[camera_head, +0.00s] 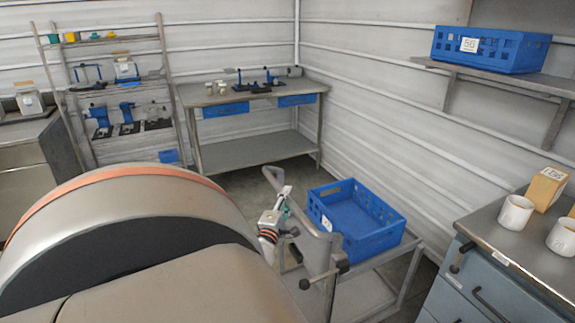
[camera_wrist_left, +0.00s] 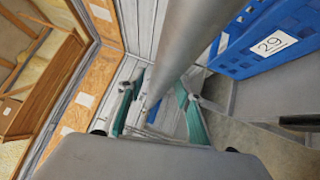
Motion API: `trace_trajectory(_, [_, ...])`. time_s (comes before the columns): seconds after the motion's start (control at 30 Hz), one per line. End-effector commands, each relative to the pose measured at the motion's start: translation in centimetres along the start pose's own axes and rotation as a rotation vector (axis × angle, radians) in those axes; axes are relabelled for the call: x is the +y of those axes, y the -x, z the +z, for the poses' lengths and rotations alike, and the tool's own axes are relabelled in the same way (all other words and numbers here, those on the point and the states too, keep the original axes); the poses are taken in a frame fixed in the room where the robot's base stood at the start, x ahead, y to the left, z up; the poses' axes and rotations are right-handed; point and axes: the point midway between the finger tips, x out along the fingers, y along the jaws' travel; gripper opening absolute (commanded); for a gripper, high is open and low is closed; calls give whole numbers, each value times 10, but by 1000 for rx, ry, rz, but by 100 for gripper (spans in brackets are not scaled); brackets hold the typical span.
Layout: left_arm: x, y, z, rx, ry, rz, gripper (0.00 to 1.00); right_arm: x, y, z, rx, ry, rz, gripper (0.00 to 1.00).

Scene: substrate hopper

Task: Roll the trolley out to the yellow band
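The trolley (camera_head: 372,286) is a grey metal cart at the lower middle right in the head view. Its light grey push handle (camera_head: 303,213) rises on its left side. A blue crate (camera_head: 375,243) with a white label sits on its top. My left gripper (camera_head: 284,193) is at the handle. In the left wrist view its teal fingers (camera_wrist_left: 160,108) stand apart, with the handle bar (camera_wrist_left: 190,45) running between them and gaps visible. Contact with the bar cannot be told. My right gripper is in neither view. No yellow band shows.
A grey bench with blue cabinets (camera_head: 487,292), carrying mugs (camera_head: 515,213) and a box, stands close right of the trolley. A steel table (camera_head: 252,152) stands behind, with a rack (camera_head: 128,108) left of it. Some bare floor shows between table and trolley.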

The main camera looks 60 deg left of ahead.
Motion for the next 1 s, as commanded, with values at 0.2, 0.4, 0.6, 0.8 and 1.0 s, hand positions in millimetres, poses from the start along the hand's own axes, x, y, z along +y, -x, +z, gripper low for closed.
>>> trace_trajectory(0.2, [1,-1,-1,2,1,2,34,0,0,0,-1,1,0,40])
trace_trajectory(0.4, [0,10,-1,2,2,1,34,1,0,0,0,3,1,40])
trace_trajectory(0.6, [-1,47,-1,2,1,-3,34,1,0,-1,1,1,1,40])
trace_trajectory(0.8, [0,87,-1,2,1,-1,34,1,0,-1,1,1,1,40])
trace_trajectory(1.0, [0,112,0,1,1,0,34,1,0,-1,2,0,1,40])
